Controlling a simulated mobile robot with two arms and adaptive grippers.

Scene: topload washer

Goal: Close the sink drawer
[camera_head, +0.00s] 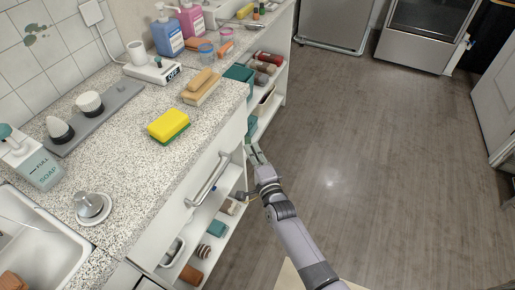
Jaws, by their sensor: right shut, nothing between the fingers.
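The sink drawer (215,158) has a white front under the speckled countertop edge, with a grey bar handle (207,181) across it. From this steep angle I cannot tell how far the drawer stands out; no open drawer interior shows. My right gripper (255,153) is shut and empty, just to the right of the drawer front's far end, beyond the handle. I cannot tell whether its fingers touch the front. My left gripper is not in view.
The countertop (125,165) holds a yellow sponge (168,125), brushes, bottles and a soap dispenser (34,161) beside the sink (35,240). Open shelves (200,235) with several small items lie below the drawer. The wooden floor (385,150) to the right is clear.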

